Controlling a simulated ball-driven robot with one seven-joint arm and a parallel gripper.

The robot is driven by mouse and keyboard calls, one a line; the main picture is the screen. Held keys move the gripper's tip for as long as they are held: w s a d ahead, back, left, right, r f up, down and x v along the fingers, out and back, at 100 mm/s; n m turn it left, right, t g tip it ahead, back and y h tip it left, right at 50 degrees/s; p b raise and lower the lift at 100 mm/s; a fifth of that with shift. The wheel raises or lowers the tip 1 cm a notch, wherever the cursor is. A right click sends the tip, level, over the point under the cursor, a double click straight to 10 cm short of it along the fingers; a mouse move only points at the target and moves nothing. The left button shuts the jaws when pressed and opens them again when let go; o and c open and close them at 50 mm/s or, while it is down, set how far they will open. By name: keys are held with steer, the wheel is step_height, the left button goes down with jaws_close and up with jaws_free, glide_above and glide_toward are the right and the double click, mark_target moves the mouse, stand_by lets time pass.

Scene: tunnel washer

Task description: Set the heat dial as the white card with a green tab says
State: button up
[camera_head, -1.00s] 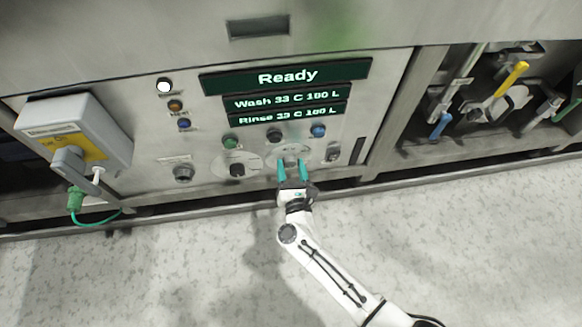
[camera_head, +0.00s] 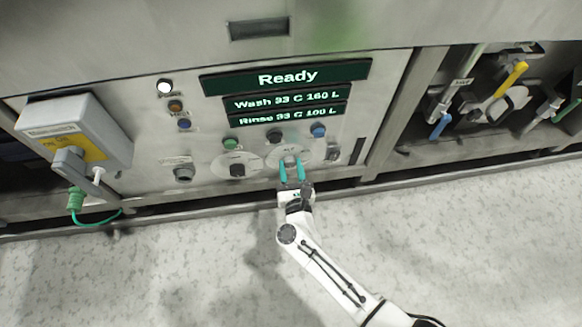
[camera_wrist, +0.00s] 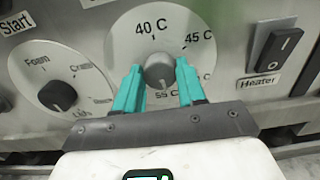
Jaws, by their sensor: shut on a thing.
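The heat dial (camera_wrist: 200,28) is a pale round plate with a grey knob (camera_wrist: 158,75) at its middle. Marks 40 C, 45 C and 55 C are readable around it; another mark on the right is partly covered by a finger. My gripper (camera_wrist: 159,82) has its teal fingers on both sides of the knob, shut on it. Which mark the knob points to is unclear. In the head view the gripper (camera_head: 291,170) reaches up to the heat dial (camera_head: 303,151) on the panel. No white card with a green tab is visible.
A Foam dial (camera_wrist: 65,78) is left of the heat dial. A Heater rocker switch (camera_wrist: 275,52) is right. A display (camera_head: 287,77) reads Ready above. A grey box (camera_head: 75,130) sticks out at left; valves with coloured handles (camera_head: 510,78) are at right. The floor in front is clear.

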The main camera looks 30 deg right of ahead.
steer(key=n, duration=0.4)
steer(key=shift+n+p, duration=0.3)
steer(key=n+p, duration=0.1)
steer(key=n, duration=0.3)
steer(key=n+p, duration=0.1)
steer(key=n, duration=0.4)
steer(key=shift+a, duration=0.1)
steer(key=n+p, duration=0.1)
steer(key=n, duration=0.2)
steer(key=shift+n, duration=0.4)
steer(key=n, duration=0.3)
steer(key=shift+f+n+p, duration=0.1)
steer(key=shift+n+p, duration=0.2)
steer(key=shift+p, duration=0.05)
steer(key=n+p, duration=0.1)
steer(key=n, duration=0.3)
steer(key=n+p, duration=0.1)
steer(key=n, duration=0.4)
steer(key=shift+f, duration=0.1)
steer(key=shift+n, duration=1.9)
steer(key=shift+f+p, duration=0.1)
steer(key=shift+p, duration=0.2)
